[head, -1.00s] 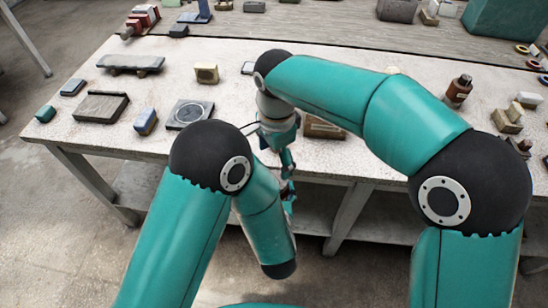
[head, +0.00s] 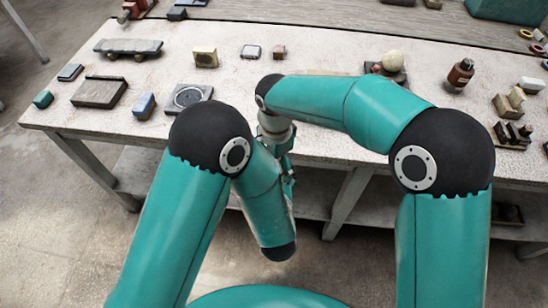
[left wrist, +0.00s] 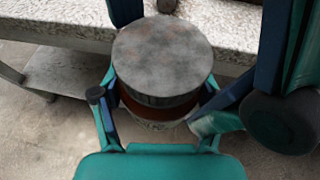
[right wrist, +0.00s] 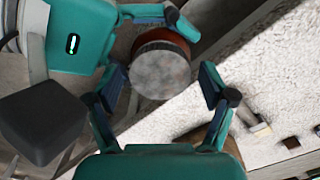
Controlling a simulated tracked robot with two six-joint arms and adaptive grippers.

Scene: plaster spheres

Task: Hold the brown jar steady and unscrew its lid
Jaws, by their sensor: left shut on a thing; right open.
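The brown jar (left wrist: 150,107) is held off the table, beyond the table's front edge. Its wide, mottled grey lid (left wrist: 163,55) is on it and faces the left wrist camera. My left gripper (left wrist: 160,100) is shut on the jar's body below the lid. In the right wrist view the lid (right wrist: 160,72) lies between the fingers of my right gripper (right wrist: 162,80), which is open with a gap on each side. A strip of the brown body (right wrist: 178,40) shows behind the lid there. In the head view my arms hide the jar.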

